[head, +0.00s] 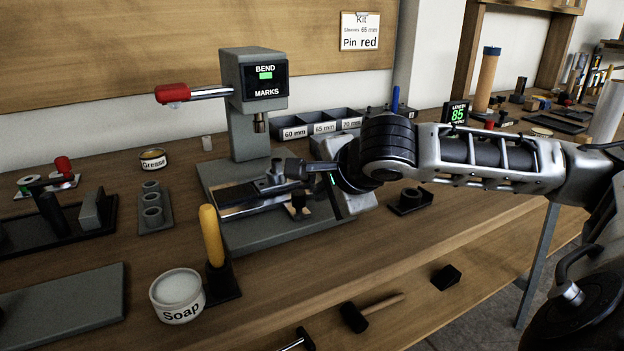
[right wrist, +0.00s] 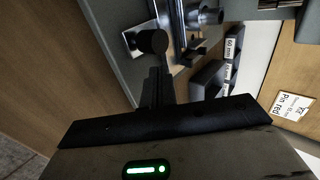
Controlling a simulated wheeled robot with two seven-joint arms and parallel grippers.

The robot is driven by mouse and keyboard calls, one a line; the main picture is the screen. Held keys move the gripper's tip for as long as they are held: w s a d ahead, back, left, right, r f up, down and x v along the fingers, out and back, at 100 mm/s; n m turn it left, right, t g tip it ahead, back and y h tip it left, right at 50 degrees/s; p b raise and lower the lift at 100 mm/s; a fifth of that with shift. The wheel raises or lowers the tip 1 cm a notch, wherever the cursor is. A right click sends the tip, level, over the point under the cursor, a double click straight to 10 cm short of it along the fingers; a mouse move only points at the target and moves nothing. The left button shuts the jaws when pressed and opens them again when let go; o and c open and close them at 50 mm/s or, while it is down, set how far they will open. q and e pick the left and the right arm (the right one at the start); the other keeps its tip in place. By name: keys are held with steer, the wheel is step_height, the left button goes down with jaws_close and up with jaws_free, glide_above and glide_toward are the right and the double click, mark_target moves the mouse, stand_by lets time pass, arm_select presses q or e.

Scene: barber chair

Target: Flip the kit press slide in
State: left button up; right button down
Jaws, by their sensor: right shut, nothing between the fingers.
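The kit press (head: 250,135) is a grey stand with a red-knobbed lever (head: 172,93) pointing left and a screen reading BEND MARKS. Its slide (head: 240,205), a flat part with metal rails, lies on the grey base (head: 285,235) below the press head. A dark knob (right wrist: 152,41) on a small metal plate shows in the right wrist view, close to my fingertips. My right gripper (head: 277,178) is shut and empty, low over the slide. Whether it touches the slide or knob I cannot tell. The gripper hides part of the slide. My left gripper is out of view.
A soap tub (head: 178,295) and a yellow-handled tool (head: 211,235) stand in front of the base at left. Labelled bins (head: 325,125) stand behind it. A small dark block (head: 410,200) lies to the right.

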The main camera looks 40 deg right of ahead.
mark_target(304, 187)
steer(key=w, duration=0.3)
steer(key=shift+w+d+f+p, duration=0.1)
steer(key=shift+w+d+p, duration=0.1)
steer(key=shift+d+p, duration=0.2)
steer(key=shift+w+d, duration=0.1)
steer(key=shift+w, duration=0.35)
